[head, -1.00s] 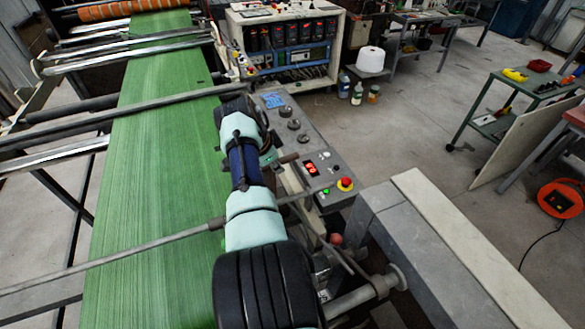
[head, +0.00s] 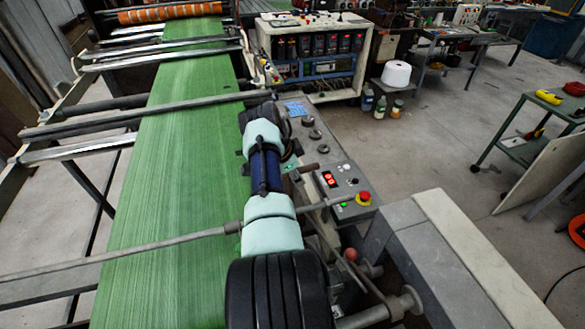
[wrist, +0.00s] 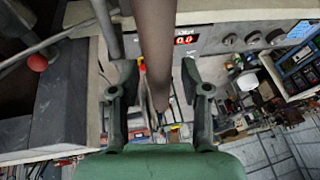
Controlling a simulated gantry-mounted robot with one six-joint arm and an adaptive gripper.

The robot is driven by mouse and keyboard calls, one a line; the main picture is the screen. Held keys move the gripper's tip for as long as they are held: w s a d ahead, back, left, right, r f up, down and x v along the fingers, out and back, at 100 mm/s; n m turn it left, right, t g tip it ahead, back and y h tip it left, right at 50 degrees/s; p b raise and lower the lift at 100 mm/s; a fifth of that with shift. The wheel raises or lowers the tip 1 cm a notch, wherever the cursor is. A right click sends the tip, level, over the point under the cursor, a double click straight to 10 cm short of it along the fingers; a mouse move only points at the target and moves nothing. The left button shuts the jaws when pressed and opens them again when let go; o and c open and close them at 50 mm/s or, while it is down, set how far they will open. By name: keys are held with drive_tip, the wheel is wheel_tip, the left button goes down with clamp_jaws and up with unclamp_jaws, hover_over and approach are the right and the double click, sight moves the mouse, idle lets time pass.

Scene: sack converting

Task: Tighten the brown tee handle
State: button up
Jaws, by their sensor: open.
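The brown tee handle (wrist: 155,45) is a smooth brown bar that runs down from the top of the wrist view and narrows between my fingers. It also shows in the head view as a short brown stub (head: 307,167) beside the control panel. My gripper (wrist: 158,82) is open, with one dark green finger on each side of the bar. Gaps show between the bar and both fingers, so they look apart from it in this view. In the head view my arm hides most of the gripper. The handle's crossbar cannot be made out clearly.
A grey control panel (head: 335,165) with knobs, a red display and a red stop button (head: 363,198) lies right of the handle. A red ball knob (head: 350,254) on a lever stands nearby. A thin rod (head: 160,248) crosses the green web (head: 160,200) on the left.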

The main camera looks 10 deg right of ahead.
drive_tip(key=v, duration=1.2)
